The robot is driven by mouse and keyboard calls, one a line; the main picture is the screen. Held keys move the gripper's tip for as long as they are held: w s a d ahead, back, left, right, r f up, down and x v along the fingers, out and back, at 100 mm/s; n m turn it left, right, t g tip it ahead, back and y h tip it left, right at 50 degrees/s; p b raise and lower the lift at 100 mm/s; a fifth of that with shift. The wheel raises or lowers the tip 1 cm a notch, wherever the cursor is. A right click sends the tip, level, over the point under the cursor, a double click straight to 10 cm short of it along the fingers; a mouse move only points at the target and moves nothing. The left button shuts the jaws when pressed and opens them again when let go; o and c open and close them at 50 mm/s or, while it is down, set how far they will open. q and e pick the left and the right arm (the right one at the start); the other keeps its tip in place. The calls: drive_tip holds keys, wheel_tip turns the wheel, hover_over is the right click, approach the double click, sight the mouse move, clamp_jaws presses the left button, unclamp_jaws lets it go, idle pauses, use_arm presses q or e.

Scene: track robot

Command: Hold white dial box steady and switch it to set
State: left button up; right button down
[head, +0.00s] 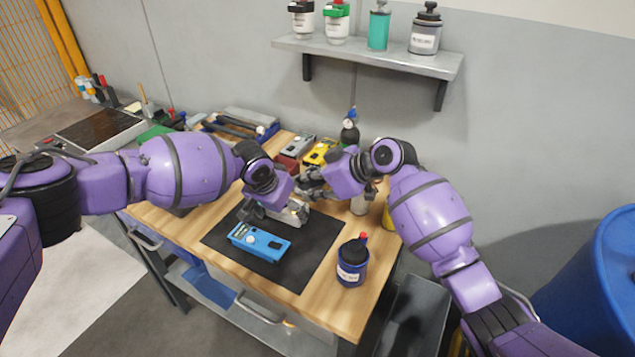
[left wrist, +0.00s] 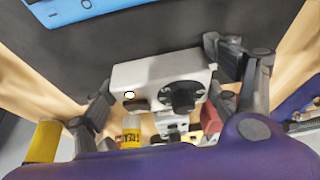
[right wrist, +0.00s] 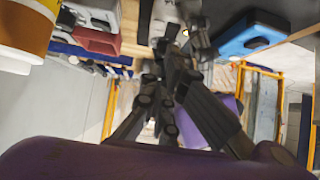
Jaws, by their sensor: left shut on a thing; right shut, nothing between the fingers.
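The white dial box (left wrist: 147,75) lies on the black mat (head: 222,237), with a round black dial (left wrist: 183,95) on its face. In the left wrist view my left gripper (left wrist: 168,84) has a finger at each end of the box and is shut on it. In the head view the box (head: 297,212) is partly hidden by my left gripper (head: 276,210). My right gripper (head: 308,190) is shut and empty, close to the box on its far side. In the right wrist view its fingers (right wrist: 168,52) are together near the dial. I cannot read the dial setting or tell if they touch it.
A blue box (head: 259,241) lies on the mat in front. A dark blue jar (head: 352,268) with a red-tipped lid stands at the right front of the bench. Grey, red and yellow boxes (head: 320,152) lie behind the grippers. A shelf (head: 370,57) with containers hangs above.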

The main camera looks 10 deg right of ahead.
drive_tip(key=shift+x, duration=1.9)
drive_tip(key=shift+w+a+f+h, duration=0.25)
drive_tip(key=shift+f+h, duration=0.05)
drive_tip(key=shift+h, duration=0.2)
drive_tip(key=shift+f, duration=0.1)
drive_tip(key=shift+s+d, duration=0.55)
drive_tip(key=shift+d, duration=0.2)
